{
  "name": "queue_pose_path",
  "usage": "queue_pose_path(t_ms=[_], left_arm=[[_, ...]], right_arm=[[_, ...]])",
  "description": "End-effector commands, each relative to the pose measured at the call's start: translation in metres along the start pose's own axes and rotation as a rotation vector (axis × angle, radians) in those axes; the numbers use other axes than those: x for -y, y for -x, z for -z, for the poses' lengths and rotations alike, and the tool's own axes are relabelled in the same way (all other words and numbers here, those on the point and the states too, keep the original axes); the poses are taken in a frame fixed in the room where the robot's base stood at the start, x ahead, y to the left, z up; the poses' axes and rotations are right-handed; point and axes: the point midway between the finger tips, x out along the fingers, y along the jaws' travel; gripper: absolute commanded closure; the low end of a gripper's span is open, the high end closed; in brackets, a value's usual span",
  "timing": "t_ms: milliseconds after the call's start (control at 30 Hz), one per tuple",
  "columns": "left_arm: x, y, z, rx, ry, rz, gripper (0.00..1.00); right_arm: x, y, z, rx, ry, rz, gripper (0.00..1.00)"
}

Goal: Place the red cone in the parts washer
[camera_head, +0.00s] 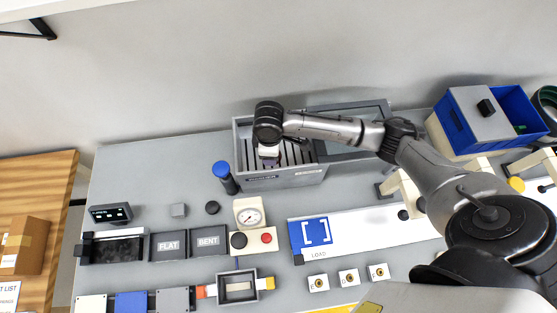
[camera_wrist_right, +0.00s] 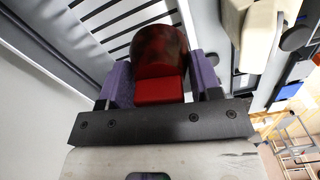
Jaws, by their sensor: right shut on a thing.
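The parts washer (camera_head: 290,181) is a grey open box with a slatted floor, at the back middle of the bench. My right gripper (camera_head: 269,160) points down into the washer's left part. In the right wrist view, my right gripper (camera_wrist_right: 158,88) is shut on the red cone (camera_wrist_right: 158,58), with a purple finger on each side. The washer's slats (camera_wrist_right: 105,22) show behind the cone. Whether the cone touches the slats cannot be told. In the head view the cone is hidden by my wrist. My left gripper is not in view.
A blue-capped bottle (camera_head: 224,174) stands just left of the washer. A gauge box (camera_head: 249,213) with buttons is in front. A blue bin (camera_head: 490,118) is at the right. FLAT (camera_head: 168,246) and BENT (camera_head: 208,241) trays lie front left. Bare bench lies left of the bottle.

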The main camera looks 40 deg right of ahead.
Motion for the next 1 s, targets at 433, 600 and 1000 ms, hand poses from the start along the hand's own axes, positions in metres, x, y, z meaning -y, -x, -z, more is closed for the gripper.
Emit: queue_pose_path(t_ms=[433, 600, 1000], left_arm=[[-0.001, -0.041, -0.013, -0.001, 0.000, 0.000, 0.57], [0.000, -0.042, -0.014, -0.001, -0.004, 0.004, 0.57], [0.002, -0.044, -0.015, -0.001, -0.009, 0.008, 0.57]], right_arm=[[-0.030, -0.072, 0.005, -0.001, 0.206, -0.004, 0.65], [-0.031, -0.099, 0.005, -0.001, 0.210, -0.005, 0.65], [-0.030, -0.127, 0.005, -0.001, 0.209, -0.006, 0.65]])
